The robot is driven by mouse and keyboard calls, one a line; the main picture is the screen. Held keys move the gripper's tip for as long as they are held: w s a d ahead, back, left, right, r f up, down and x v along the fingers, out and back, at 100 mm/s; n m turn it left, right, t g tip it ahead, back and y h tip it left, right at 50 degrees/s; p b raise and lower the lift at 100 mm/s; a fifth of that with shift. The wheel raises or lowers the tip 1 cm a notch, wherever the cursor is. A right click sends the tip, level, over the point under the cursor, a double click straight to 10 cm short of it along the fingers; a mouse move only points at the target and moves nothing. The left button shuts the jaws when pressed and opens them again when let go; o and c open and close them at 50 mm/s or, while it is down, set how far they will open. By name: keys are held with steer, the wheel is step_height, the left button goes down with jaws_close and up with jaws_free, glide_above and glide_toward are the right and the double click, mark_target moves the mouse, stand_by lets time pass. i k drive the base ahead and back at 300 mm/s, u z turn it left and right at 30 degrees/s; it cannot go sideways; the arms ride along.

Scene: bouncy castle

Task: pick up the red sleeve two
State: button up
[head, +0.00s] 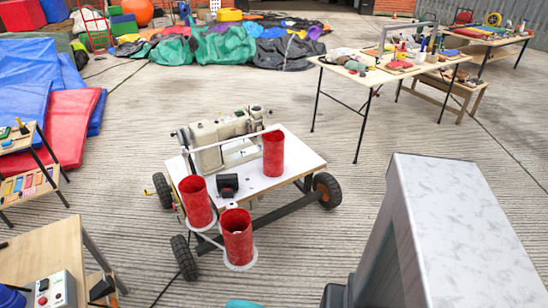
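Three red open-topped sleeves show on a wheeled cart in the head view. One red sleeve (273,155) stands upright on the white cart top (300,158), at its right side. A second red sleeve (196,202) stands at the cart's front left edge. A third red sleeve (237,240) stands upright at the near side, its lower end at a white ring (241,266). I see no label telling which one is sleeve two. My gripper is not in view.
A cream sewing machine (222,135) and a small black block (228,184) are on the cart. A large grey column, which may be mine, fills the lower right. A table with tools (390,70) stands at the upper right. Red and blue mats (65,125) lie left. Concrete floor surrounds the cart.

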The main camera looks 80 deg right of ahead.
mark_target(273, 145)
steer(key=u, duration=0.15)
steer(key=k, duration=2.1)
steer(key=z, duration=0.65)
steer(key=i, duration=0.6)
steer(key=u, duration=0.1)
